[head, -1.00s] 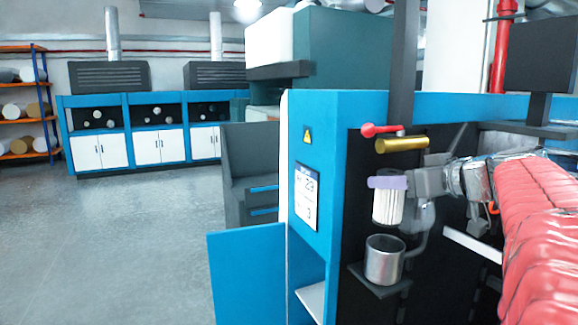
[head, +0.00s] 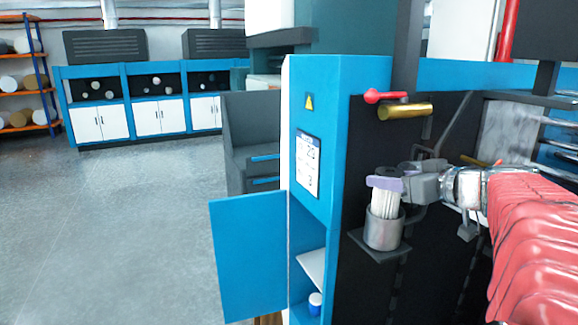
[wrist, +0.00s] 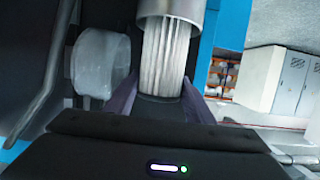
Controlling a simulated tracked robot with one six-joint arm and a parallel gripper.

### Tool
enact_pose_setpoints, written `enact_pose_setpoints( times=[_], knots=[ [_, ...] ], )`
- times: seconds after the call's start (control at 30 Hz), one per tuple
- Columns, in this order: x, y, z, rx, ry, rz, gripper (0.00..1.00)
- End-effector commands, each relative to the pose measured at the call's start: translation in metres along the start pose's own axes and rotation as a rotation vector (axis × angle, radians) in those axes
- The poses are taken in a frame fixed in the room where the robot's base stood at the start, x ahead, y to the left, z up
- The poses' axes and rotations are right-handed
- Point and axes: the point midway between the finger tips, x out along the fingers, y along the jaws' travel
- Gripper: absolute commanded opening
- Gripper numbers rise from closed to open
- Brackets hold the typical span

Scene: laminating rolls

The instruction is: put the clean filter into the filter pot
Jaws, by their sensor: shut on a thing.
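The clean filter (head: 385,197) is a white pleated cylinder with a dark end. My gripper (head: 386,183), with purple fingers, is shut on its upper end. The filter stands upright with its lower part inside the metal filter pot (head: 384,232), and its upper part shows above the rim. In the wrist view the filter (wrist: 166,55) runs between my fingers (wrist: 160,95) into the mouth of the pot (wrist: 170,8). The filter's lower end is hidden in the pot, so I cannot tell whether it touches the bottom.
A brass cylinder (head: 405,111) and a red-handled lever (head: 385,97) are above the pot on the machine. A blue cabinet door (head: 248,258) hangs open at the left. A translucent cylinder (wrist: 100,62) is beside the pot in the wrist view.

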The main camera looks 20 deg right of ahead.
Motion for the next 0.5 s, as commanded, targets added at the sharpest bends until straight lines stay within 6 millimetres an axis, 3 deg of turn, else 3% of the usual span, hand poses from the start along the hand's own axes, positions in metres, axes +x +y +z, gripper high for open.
enact_pose_setpoints(
  times=[0.27,0.3,0.5],
  knots=[
    [0.0004,-0.0002,0.0003,0.0,0.0,0.0,0.22],
    [0.0004,-0.0002,0.0004,0.0,0.0,-0.001,0.52],
    [0.0005,-0.0003,0.0003,0.0,0.0,-0.001,0.66]
  ],
)
